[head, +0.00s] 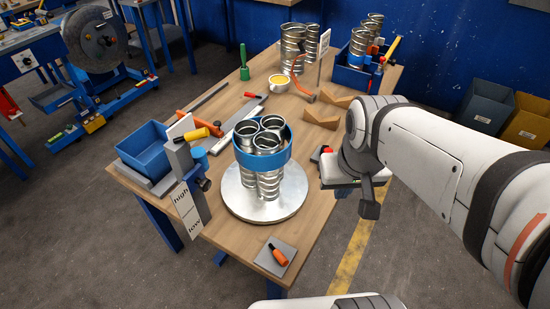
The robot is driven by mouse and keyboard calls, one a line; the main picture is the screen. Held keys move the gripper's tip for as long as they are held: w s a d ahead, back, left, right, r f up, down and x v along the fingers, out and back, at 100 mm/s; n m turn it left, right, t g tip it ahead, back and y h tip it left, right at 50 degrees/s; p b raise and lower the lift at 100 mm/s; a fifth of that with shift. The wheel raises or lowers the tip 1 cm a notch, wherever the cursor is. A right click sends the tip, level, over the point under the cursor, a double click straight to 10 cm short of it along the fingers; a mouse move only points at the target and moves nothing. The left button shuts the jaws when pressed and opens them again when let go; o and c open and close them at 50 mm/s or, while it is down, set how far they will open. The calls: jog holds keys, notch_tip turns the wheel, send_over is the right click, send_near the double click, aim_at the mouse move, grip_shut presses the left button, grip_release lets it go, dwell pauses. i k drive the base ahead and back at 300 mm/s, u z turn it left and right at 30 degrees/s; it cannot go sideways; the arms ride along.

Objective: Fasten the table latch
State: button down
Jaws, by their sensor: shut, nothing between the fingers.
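An orange-handled lever (278,255) with a dark end lies on a square grey plate (266,262) at the table's near corner; it may be the table latch. I cannot tell whether it is fastened. A round silver turntable (236,203) stands behind it. It carries a bundle of spiral metal ducts (267,184) inside a blue band (262,160). My gripper (369,210) is shut and empty, pointing down beyond the table's right edge. It is right of the turntable and apart from the lever. A small red and black piece (326,150), partly hidden by my arm, sits at the right edge.
Tools, a cup (279,84), wooden blocks (320,118) and more ducts (293,48) occupy the back.

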aim_at(283, 260)
jog(key=u, duration=0.8)
jog(key=k, duration=1.35)
jog(key=z, duration=0.55)
jog(key=i, duration=1)
